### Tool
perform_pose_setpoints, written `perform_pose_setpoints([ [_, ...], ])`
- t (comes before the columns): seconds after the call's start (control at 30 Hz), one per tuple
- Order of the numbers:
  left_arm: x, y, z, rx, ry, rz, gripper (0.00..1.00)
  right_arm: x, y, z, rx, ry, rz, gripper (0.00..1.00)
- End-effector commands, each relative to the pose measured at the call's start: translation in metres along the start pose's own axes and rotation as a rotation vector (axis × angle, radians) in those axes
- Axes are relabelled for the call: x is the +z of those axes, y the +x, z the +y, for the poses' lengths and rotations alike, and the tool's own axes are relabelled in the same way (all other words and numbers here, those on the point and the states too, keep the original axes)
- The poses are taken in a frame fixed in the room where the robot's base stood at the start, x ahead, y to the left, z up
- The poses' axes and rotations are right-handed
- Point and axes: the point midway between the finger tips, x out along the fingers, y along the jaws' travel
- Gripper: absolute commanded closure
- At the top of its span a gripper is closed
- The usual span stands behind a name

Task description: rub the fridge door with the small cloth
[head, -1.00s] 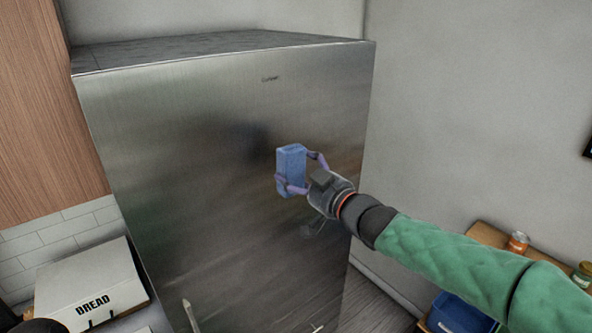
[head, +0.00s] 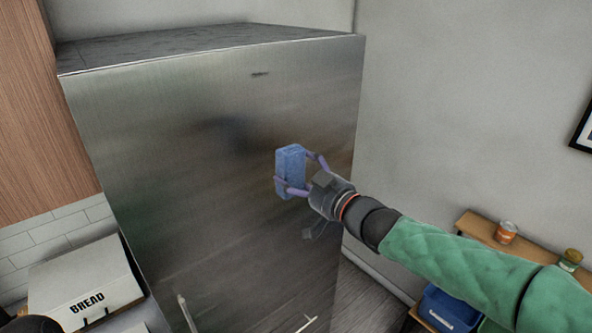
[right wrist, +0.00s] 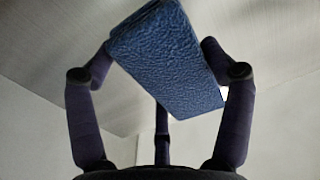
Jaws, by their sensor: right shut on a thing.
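The fridge door (head: 200,190) is a tall brushed-metal front with faint darker smudges on its upper half. The small cloth (head: 290,170) is a blue, folded, textured block. My right gripper (head: 300,175) is shut on it and holds it upright in front of the door's right part. In the right wrist view the cloth (right wrist: 168,58) sits tilted between the fingers of the gripper (right wrist: 160,75). I cannot tell whether the cloth touches the door. My left gripper is not in view.
A bread box (head: 85,285) stands at the lower left beside the fridge. A wooden shelf (head: 480,228) with jars (head: 506,232) and a blue bin (head: 447,308) are at the lower right. Door handles (head: 187,312) show low on the fridge. A grey wall is behind.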

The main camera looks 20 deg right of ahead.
Motion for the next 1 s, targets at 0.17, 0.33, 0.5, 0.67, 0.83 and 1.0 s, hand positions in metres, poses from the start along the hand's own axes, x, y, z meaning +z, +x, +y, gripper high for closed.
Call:
perform_pose_setpoints([
  [0.17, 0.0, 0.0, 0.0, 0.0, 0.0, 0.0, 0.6, 0.0, 0.0, 0.0, 0.0, 0.0, 0.001, 0.45],
  [0.33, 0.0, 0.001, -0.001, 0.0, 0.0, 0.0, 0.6, 0.001, 0.005, 0.0, -0.001, 0.001, 0.0, 0.45],
  [0.5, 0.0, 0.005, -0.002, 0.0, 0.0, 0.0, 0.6, 0.001, 0.018, -0.001, -0.003, 0.0, 0.0, 0.45],
  [0.67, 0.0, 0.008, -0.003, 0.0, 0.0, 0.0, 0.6, 0.001, 0.035, 0.0, -0.002, 0.0, 0.001, 0.45],
  [0.83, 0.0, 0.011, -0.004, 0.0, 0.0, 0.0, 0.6, 0.001, 0.051, 0.0, -0.003, 0.001, 0.001, 0.45],
  [1.0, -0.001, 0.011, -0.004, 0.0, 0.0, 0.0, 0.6, 0.001, 0.061, 0.0, -0.001, 0.0, 0.001, 0.45],
])
